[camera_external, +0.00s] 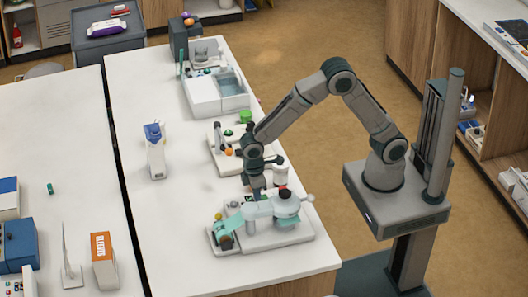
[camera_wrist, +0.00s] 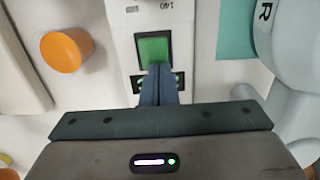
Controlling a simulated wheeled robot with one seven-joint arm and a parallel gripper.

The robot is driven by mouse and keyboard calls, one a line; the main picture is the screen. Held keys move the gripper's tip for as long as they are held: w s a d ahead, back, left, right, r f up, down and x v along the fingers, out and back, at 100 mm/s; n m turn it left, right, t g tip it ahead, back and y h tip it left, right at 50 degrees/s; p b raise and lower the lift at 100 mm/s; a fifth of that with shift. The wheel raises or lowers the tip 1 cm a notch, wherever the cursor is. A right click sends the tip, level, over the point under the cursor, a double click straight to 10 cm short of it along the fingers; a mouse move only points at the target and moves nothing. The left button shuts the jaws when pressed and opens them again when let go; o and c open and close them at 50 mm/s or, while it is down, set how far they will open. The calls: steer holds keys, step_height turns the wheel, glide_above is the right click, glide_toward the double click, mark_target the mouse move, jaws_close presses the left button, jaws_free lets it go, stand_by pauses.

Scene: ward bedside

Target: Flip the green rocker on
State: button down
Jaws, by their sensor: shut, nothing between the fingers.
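The green rocker (camera_wrist: 153,51) is set in a white panel (camera_wrist: 127,20) and shows near the top middle of the wrist view. Small lettering is printed on the panel above it. My gripper (camera_wrist: 159,70) is shut and empty, its fingertips at the lower edge of the rocker in the picture. I cannot tell whether they touch it. Part of the rocker's lower edge and the dark strip under it are hidden by the fingers. In the external view my gripper (camera_external: 257,194) points down over the bench, and the rocker is too small to make out clearly.
An orange knob (camera_wrist: 66,52) is left of the panel. A pale rounded device (camera_wrist: 292,45) is close on the right; it also shows in the external view (camera_external: 272,210). A white unit with a basin (camera_external: 215,95) stands farther back.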

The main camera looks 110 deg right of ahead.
steer(key=shift+s+f, duration=0.6)
steer(key=shift+s, duration=0.1)
steer(key=shift+r, duration=0.1)
steer(key=w+r+p, duration=0.1)
steer(key=w+r, duration=0.3)
steer(key=r, duration=1)
steer(key=shift+r, duration=0.4)
step_height(320, 180, up, 4)
steer(key=f+t, duration=0.1)
glide_above(265, 198)
steer(key=s+a+r+t, duration=0.1)
steer(key=s+t, duration=0.2)
steer(key=s, duration=1.7)
steer(key=shift+s+a, duration=0.2)
steer(key=shift+s, duration=0.2)
steer(key=shift+r, duration=0.1)
